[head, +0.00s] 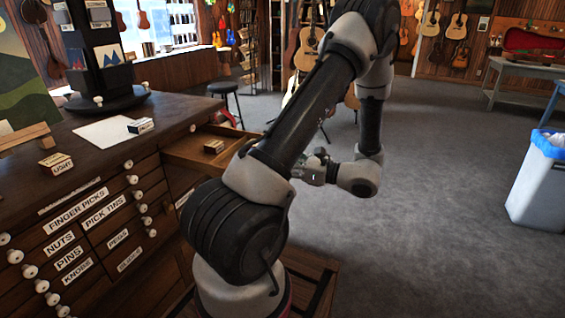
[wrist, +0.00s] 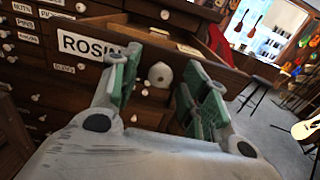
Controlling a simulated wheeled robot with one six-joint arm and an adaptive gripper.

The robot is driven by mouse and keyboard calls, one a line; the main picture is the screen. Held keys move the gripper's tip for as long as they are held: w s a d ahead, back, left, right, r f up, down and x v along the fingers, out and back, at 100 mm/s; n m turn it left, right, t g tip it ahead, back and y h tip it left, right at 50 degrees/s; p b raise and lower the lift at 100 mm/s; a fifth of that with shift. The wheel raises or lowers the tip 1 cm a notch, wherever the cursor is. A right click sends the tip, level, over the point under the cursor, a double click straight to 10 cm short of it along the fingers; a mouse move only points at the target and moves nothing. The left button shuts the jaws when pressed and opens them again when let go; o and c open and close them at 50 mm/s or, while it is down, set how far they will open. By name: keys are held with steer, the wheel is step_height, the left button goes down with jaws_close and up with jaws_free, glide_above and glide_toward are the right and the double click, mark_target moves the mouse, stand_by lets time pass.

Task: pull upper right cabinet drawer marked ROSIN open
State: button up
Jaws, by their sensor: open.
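The ROSIN drawer (head: 183,147) stands pulled out at the upper right of the dark wooden cabinet (head: 120,122). A small box (head: 213,146) lies inside it. My arm hides part of the drawer in the head view. In the wrist view the white ROSIN label (wrist: 82,45) shows on the drawer front, partly behind a finger. The round pale knob (wrist: 160,75) is between my gripper's (wrist: 163,92) two green-padded fingers, with a gap visible on each side. My gripper is open and empty. It also shows in the head view (head: 310,170), beyond my arm.
The cabinet top holds a dark display stand (head: 100,60), a white sheet (head: 108,131) and small boxes. Other labelled drawers look shut. A stool (head: 226,92) stands behind the cabinet. A grey bin (head: 540,190) is at the right. The grey carpet between is clear.

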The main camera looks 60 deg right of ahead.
steer(key=s, duration=1.2)
steer(key=shift+d, duration=0.45)
steer(key=s+a+f+n+g+y, duration=0.1)
steer(key=a+f+n+g+y, duration=0.3)
steer(key=a, duration=0.3)
steer(key=w+a+r+n+g+h, duration=0.2)
steer(key=w+a+r+n+g, duration=0.4)
steer(key=n, duration=0.5)
steer(key=w+a+r+n+g+h, duration=0.2)
steer(key=w+a+r+n+g, duration=0.2)
steer(key=w+r+n+g, duration=0.6)
steer(key=w+a+r+n+t, duration=0.2)
steer(key=w+a+n+t, duration=0.1)
steer(key=a+n, duration=0.2)
steer(key=w+a+r+n+t+h, duration=0.1)
steer(key=w+a+r+n+t, duration=0.1)
steer(key=a+n, duration=0.3)
steer(key=a+r+t, duration=0.1)
steer(key=a, duration=0.2)
steer(key=shift+w+a+r, duration=0.15)
steer(key=shift+w+r, duration=0.15)
steer(key=shift+w, duration=0.1)
